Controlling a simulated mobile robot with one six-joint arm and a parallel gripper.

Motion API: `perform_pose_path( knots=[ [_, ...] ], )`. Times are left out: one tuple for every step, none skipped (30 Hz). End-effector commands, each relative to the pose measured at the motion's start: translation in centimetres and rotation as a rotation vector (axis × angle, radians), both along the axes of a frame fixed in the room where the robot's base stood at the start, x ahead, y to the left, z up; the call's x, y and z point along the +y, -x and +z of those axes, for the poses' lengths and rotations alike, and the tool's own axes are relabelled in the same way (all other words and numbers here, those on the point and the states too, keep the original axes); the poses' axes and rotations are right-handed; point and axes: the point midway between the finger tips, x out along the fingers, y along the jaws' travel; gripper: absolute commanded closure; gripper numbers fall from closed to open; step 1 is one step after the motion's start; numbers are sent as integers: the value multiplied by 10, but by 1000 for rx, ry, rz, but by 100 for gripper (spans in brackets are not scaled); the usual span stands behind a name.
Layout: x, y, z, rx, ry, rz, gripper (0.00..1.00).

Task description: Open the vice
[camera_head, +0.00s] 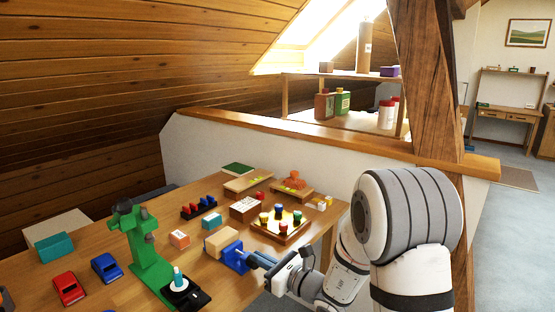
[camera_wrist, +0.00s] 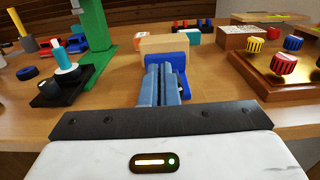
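The blue vice (camera_head: 236,256) stands at the front edge of the wooden workbench, with a pale wooden block (camera_head: 220,241) at its jaws. In the wrist view, the vice (camera_wrist: 180,50) is straight ahead and the block (camera_wrist: 163,43) shows above it. My gripper (camera_head: 262,261) reaches the vice's near side, where its handle is. In the wrist view, the blue-grey fingers of my gripper (camera_wrist: 166,82) are close together, with a narrow part between them that looks like the handle. The fingers hide most of the handle, and the exact contact is hard to see.
An orange-and-white box (camera_head: 179,239) sits behind.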

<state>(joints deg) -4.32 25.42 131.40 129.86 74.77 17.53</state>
Motion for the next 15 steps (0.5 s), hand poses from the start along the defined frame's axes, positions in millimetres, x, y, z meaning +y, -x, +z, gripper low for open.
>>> perform_pose_path(
  knots=[
    [0,1,-2,7,3,1,100],
    [0,1,-2,7,3,1,100],
    [0,1,-1,7,4,1,100],
    [0,1,0,7,4,1,100],
    [0,1,1,7,4,1,100],
    [1,1,3,6,3,1,100],
    [1,1,4,6,3,1,100],
    [1,2,5,5,2,1,100],
    [1,2,6,5,2,0,100],
    [0,2,7,5,2,0,100],
    [-1,3,7,4,2,0,100],
    [-3,4,7,4,2,-1,100],
    [-6,5,7,4,2,-2,100],
    [-9,7,6,4,2,-3,100],
    [-13,10,6,4,2,-4,100]
  ],
)
